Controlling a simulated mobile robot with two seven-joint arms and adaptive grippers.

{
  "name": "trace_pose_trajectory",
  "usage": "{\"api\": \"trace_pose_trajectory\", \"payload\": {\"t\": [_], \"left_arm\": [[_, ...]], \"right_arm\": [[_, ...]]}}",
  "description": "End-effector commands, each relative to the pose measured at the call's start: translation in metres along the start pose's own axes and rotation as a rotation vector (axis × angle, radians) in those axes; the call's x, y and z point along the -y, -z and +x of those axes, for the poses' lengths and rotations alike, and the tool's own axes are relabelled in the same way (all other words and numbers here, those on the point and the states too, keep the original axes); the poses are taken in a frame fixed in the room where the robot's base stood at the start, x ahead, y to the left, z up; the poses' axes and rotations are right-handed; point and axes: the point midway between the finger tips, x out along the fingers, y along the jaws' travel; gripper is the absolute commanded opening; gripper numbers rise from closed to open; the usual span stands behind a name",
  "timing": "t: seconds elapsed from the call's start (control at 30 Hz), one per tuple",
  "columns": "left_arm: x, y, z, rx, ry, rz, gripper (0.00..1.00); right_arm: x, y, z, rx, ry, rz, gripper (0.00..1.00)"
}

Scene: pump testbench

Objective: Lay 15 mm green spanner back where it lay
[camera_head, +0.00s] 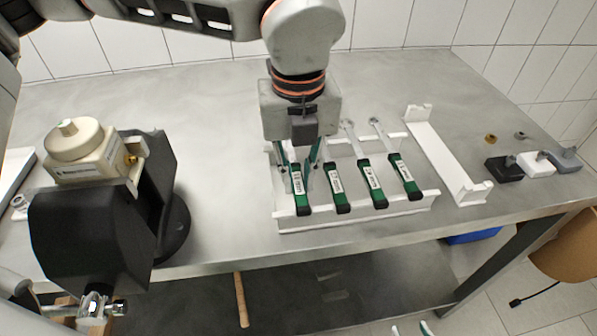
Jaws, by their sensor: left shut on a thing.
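My left gripper (300,160) reaches down from above over the left end of the white spanner rack (410,210). It is shut on the leftmost green spanner (299,192), whose green and black handle points to the front, its lower end at the rack's front rail. The fingers hide the upper part of this spanner. Its size label is too small to read, and I cannot tell whether it rests fully on the rack. Three other green spanners (373,184) lie side by side to its right in the rack. My right gripper is not in view.
An empty white holder (445,155) stands right of the rack. Further right are small black (503,169), white (537,163) and grey (567,160) parts. A black pump stand with a beige pump (85,155) stands at the left. The tabletop between stand and rack is clear.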

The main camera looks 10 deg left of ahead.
Motion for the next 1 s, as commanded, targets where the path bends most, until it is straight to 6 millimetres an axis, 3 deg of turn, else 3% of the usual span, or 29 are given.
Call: {"api": "trace_pose_trajectory", "payload": {"t": [0.57, 0.6, 0.67, 1.0], "left_arm": [[0.0002, 0.0000, 0.0056, 0.001, 0.001, -0.001, 0.00], [0.0002, 0.0000, 0.0056, 0.001, 0.001, -0.001, 0.20], [0.0001, 0.0000, 0.0056, 0.001, 0.001, 0.000, 0.34], [0.0000, 0.0000, 0.0054, 0.000, 0.000, -0.001, 0.34]], "right_arm": [[0.0006, -0.0034, 0.0012, 0.003, 0.001, 0.001, 0.40], [0.0002, -0.0023, 0.0018, 0.001, 0.000, 0.000, 0.40], [-0.0005, -0.0005, 0.0027, -0.002, -0.001, 0.000, 0.40], [0.0008, -0.0018, 0.0013, 0.000, 0.003, -0.002, 0.40]]}}
